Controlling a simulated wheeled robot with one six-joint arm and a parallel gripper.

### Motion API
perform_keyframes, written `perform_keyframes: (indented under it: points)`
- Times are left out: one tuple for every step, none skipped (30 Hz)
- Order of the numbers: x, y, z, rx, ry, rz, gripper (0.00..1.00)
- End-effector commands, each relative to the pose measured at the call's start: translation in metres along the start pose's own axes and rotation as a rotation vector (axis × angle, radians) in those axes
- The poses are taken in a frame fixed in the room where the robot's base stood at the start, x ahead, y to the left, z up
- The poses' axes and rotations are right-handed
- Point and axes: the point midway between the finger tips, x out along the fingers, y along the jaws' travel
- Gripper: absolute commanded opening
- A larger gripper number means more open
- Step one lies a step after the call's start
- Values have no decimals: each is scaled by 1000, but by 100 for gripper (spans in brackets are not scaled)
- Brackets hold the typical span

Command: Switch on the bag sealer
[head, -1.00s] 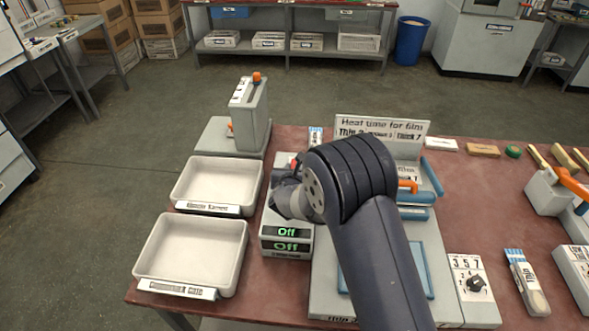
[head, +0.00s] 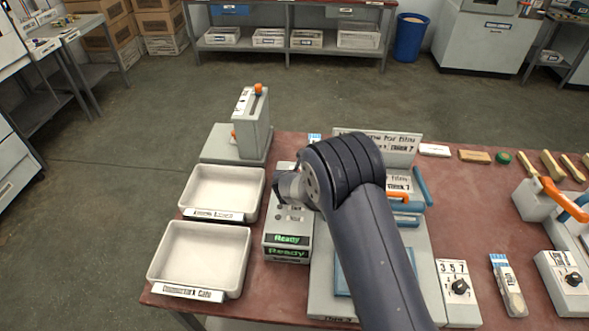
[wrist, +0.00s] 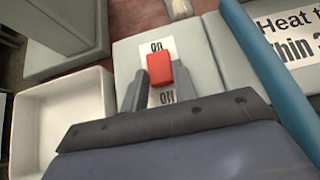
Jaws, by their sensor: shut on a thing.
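The bag sealer (head: 327,290) is a grey machine with blue bars and an orange handle (head: 397,197), partly behind my arm. A grey box with a green display (head: 288,240) stands at its left; both display lines read "Ready". In the wrist view, a red switch (wrist: 160,68) sits on a white plate between the marks "on" above and "off" below. My gripper (wrist: 158,74) is shut on the red switch, one finger at each side. In the head view my arm hides the switch and fingertips.
Two white trays (head: 165,262) stand left of the display box. A grey upright device with an orange knob (head: 258,89) stands behind them. A "Heat time for film" sign (head: 400,150) stands at the back. A dial box marked 3 5 7 (head: 452,310) is right of the sealer.

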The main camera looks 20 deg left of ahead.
Motion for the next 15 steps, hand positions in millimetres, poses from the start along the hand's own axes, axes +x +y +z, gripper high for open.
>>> perform_keyframes:
  points:
    - [-2, -2, 4, 3, 15, -3, 4]
    - [-2, -2, 4, 2, 23, -3, 4]
    - [-1, -2, 3, 2, 33, -2, 4]
    - [-1, -2, 3, 2, 38, -1, 4]
    - [-1, -1, 3, 2, 42, -1, 4]
    - [0, -1, 3, 2, 47, 0, 4]
    - [0, -1, 3, 3, 49, 1, 4]
    - [0, -1, 2, 2, 51, 1, 4]
    - [0, -1, 2, 1, 53, 2, 4]
    - [0, -1, 2, 1, 53, 2, 4]
    - [0, -1, 2, 1, 53, 2, 4]
    - [1, 0, 2, 1, 53, 2, 4]
    - [1, 0, 2, 1, 53, 3, 4]
    - [1, 0, 2, 1, 53, 3, 4]
    - [1, 0, 2, 1, 53, 3, 4]
